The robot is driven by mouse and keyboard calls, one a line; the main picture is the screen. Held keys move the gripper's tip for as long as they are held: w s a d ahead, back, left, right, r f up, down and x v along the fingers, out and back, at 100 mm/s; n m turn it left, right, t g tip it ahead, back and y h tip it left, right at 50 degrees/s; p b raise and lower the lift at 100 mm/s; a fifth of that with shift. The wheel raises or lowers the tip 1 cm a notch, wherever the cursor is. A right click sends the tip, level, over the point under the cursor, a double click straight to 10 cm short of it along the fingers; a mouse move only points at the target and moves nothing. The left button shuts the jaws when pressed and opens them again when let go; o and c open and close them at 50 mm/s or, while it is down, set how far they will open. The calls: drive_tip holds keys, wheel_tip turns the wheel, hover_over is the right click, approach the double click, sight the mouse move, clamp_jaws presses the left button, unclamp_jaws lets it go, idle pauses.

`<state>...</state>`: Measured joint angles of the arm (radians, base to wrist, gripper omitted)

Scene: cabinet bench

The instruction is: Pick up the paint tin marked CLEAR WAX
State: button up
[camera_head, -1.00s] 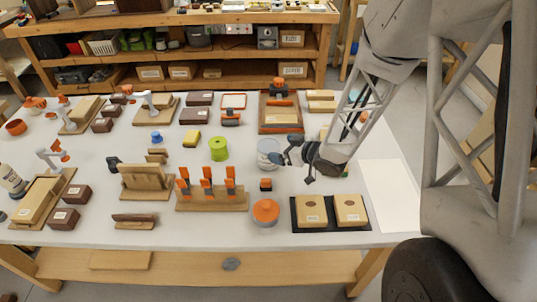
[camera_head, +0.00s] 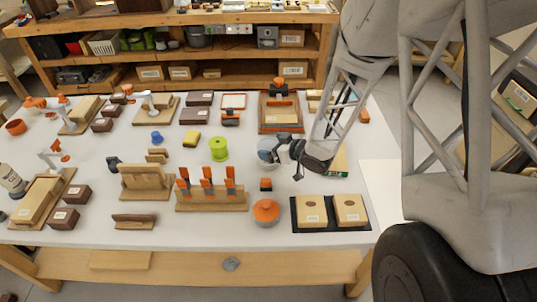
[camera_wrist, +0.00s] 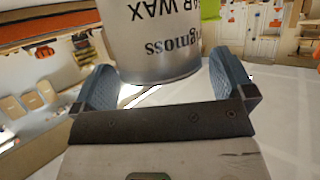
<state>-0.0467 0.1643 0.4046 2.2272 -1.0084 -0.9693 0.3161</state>
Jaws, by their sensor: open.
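The paint tin marked CLEAR WAX (camera_wrist: 155,40) is a silvery grey cylinder in the wrist view. Its lettering appears upside down there, with "AR WAX" and part of another word readable. In the head view the tin (camera_head: 265,147) stands on the white table, partly hidden behind my gripper (camera_head: 280,152). My gripper is open, and in the wrist view its two blue-grey fingers (camera_wrist: 165,85) lie to the left and right of the tin's near end. I cannot tell whether either finger touches it.
A lime green spool (camera_head: 218,149) stands left of the tin. A small orange-and-black block (camera_head: 266,184) and an orange-lidded round pot (camera_head: 266,211) sit in front. A black tray (camera_head: 296,222) with two wooden boxes is at the front right.

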drive_tip(key=shift+x, duration=1.15)
drive_tip(key=c, duration=1)
drive_tip(key=shift+r, duration=0.2)
drive_tip(key=shift+r, duration=4.85)
